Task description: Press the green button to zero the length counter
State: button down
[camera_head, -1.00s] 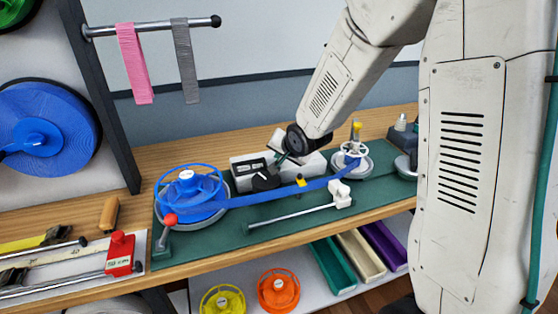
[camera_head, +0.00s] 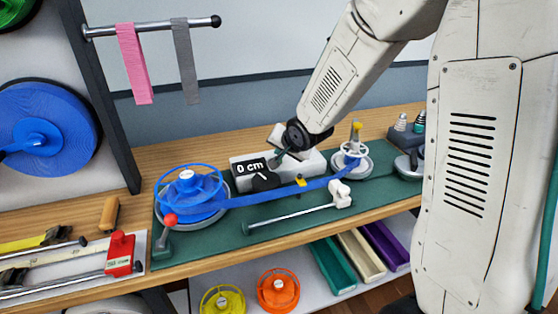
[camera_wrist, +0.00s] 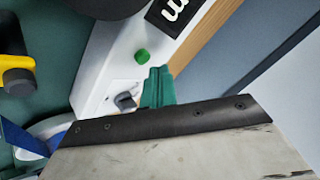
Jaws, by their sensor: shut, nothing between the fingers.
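The length counter (camera_head: 245,172) is a white box on the green base plate, and its black display reads "0 cm". In the wrist view the green button (camera_wrist: 142,56) stands up from the white top of the counter, beside the display's edge. My gripper (camera_wrist: 158,76) has green fingers that are shut and empty. Its tips are just beside the button in the wrist view; a small gap shows between them. In the head view the gripper (camera_head: 283,158) is over the counter and the button is hidden behind it.
A blue strap (camera_head: 270,194) runs from the blue reel (camera_head: 188,190) on the left to a small white-spoked wheel (camera_head: 354,149) on the right. A metal rod (camera_head: 290,214) lies in front. A red-knobbed crank (camera_head: 168,226) stands at the left front.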

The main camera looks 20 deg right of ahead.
aim_at(282, 165)
jog(key=shift+r, duration=0.15)
notch_tip(282, 165, up, 5)
jog(key=shift+f, duration=0.1)
dwell(0.6)
dwell(0.6)
jog(key=s+d+n+g+h, duration=0.2)
jog(key=s+d+n+g, duration=0.1)
jog(key=s, duration=0.5)
jog(key=s+d+n+g+h, duration=0.2)
jog(key=s+d+g, duration=0.1)
jog(key=s, duration=0.5)
jog(key=s+a+r+n+g+y, duration=0.1)
jog(key=s+a+r, duration=0.2)
jog(key=s, duration=0.7)
jog(key=s+a+r+n+y, duration=0.2)
jog(key=s+r, duration=0.3)
jog(key=s, duration=0.6)
jog(key=shift+a+r+g+y, duration=0.2)
jog(key=shift+a+g+y, duration=0.15)
jog(key=shift+a, duration=0.25)
